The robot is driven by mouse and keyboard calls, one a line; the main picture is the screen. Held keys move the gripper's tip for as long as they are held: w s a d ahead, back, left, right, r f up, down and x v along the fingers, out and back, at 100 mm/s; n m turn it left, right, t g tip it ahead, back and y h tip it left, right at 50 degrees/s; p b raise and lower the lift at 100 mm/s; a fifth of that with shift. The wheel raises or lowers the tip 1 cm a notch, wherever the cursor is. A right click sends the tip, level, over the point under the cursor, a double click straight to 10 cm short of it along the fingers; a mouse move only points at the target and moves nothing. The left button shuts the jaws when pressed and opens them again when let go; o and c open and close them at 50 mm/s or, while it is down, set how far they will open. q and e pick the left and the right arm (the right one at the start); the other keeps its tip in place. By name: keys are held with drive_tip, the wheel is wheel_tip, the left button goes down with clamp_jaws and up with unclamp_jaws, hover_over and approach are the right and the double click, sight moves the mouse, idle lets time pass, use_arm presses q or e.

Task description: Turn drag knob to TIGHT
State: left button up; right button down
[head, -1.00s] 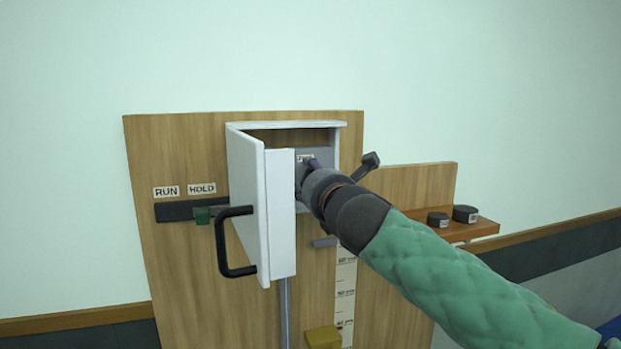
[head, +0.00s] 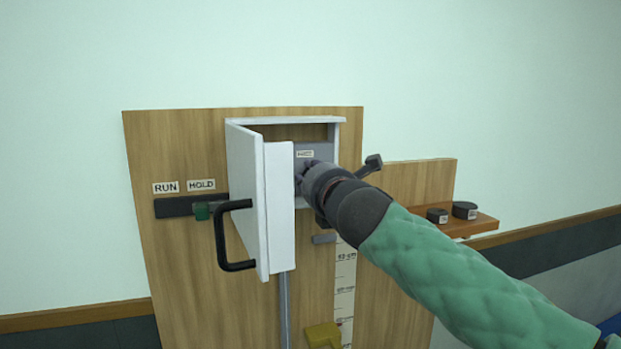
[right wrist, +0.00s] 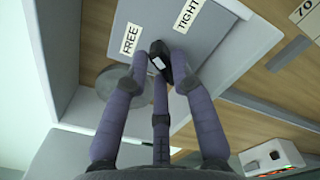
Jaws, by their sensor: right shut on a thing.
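In the head view the right gripper (head: 304,178) reaches into the box and hides the knob. My left gripper is in neither view.
The white box door (head: 262,205) stands open at left, with a black handle (head: 225,238). A slider (head: 203,211) sits under the HOLD label. A dark lever (head: 371,164) juts out right of the box. Dark round pieces (head: 465,210) rest on the right shelf (head: 484,224).

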drive_tip(key=m+b, duration=0.2)
drive_tip(key=m, duration=0.3)
drive_tip(key=m+b, duration=0.2)
drive_tip(key=m, duration=0.4)
drive_tip(key=shift+w+d+f, duration=0.1)
drive_tip(key=shift+d, duration=0.1)
drive_tip(key=shift+m, duration=0.3)
drive_tip(key=c, duration=1.2)
unclamp_jaws()
drive_tip(key=shift+o, duration=0.8)
drive_tip(key=shift+w, duration=0.1)
drive_tip(key=shift+d, duration=0.1)
drive_tip(key=v, duration=1.2)
